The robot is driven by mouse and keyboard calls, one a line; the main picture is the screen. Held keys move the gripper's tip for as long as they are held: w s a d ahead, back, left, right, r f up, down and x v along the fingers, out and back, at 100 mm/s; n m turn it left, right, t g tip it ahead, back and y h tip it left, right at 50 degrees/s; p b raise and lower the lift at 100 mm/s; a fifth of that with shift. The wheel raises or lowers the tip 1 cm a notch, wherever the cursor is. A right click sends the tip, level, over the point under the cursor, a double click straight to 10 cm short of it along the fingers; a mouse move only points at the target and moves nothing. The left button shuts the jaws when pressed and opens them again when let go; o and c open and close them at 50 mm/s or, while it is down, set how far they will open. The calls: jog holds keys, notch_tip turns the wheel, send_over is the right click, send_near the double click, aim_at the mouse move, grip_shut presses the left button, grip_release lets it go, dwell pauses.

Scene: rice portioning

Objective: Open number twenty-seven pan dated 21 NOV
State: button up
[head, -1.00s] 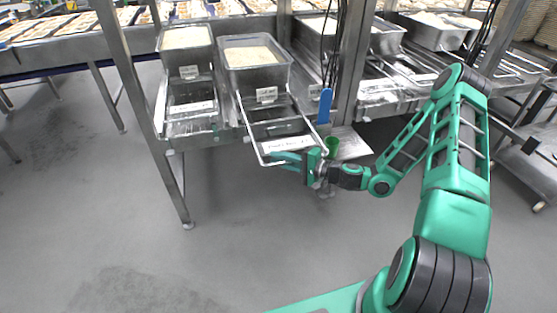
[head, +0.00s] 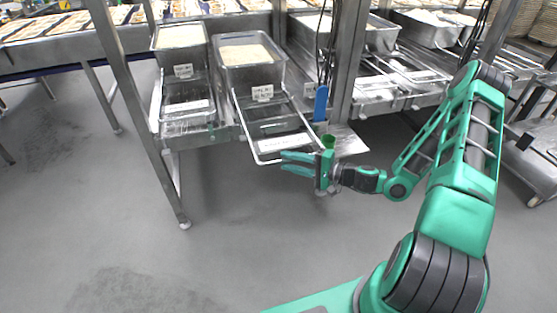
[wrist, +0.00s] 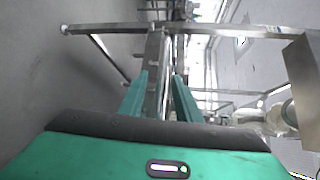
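Two deep steel pans of white rice stand side by side, a left pan (head: 180,58) and a right pan (head: 248,75). Each has a white tag on its front, too small to read. A metal frame with a front handle bar (head: 258,162) extends forward from the right pan, with a pale label strip (head: 282,143) on it. My gripper (head: 284,163) is at the front right corner of this frame, fingers apart. In the wrist view my gripper (wrist: 160,85) is open, and a metal crossbar (wrist: 100,28) spans ahead of the fingertips. I cannot tell contact with the bar.
More pans (head: 432,35) stand at the back right. The floor (head: 240,245) in front is clear.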

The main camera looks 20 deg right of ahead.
jog(key=v, duration=0.5)
dwell(0.4)
jog(key=s+d+n+g+h, duration=0.1)
jog(key=s+n+g+h, duration=0.3)
jog(key=s+n+g, duration=0.6)
jog(key=s+d+r+m+h, duration=0.3)
jog(key=s+d+r, duration=0.2)
jog(key=s+r, duration=0.5)
jog(key=s+d+r+m+g+h, duration=0.1)
jog(key=s+d+r+h, duration=0.3)
jog(key=s+r, duration=0.6)
jog(key=shift+s+d+m+g+h, duration=0.3)
jog(key=shift+s+d+m, duration=0.6)
jog(key=shift+s+d, duration=0.25)
